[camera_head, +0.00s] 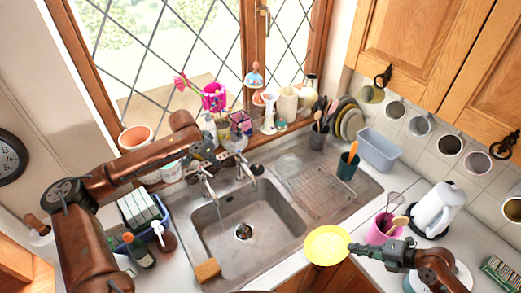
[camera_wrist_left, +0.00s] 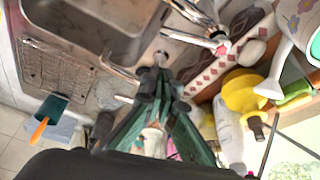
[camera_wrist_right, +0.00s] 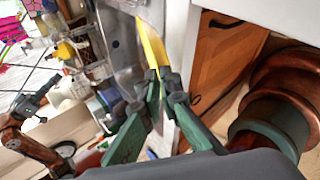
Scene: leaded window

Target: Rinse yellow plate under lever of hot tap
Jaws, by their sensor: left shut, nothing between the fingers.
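The yellow plate (camera_head: 326,245) is held over the front counter edge, right of the sink bowl (camera_head: 275,235). My right gripper (camera_head: 356,249) is shut on its rim; the right wrist view shows the plate (camera_wrist_right: 152,45) edge-on between the fingertips (camera_wrist_right: 166,82). My left gripper (camera_head: 206,163) is at the back of the sink, close to the taps (camera_head: 207,187). In the left wrist view its fingertips (camera_wrist_left: 162,80) are together and empty, near one tap; another tap with a red mark (camera_wrist_left: 221,50) shows beside it. Contact with a lever cannot be told. A thin water stream seems to fall into the bowl.
A ridged drainboard (camera_head: 318,190) lies right of the bowl. A brown sponge-like block (camera_head: 207,270) sits on the front rim. Bottles (camera_head: 138,250) and a blue rack (camera_head: 143,218) stand left. A pink pot (camera_head: 380,230) and white kettle (camera_head: 438,208) stand right.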

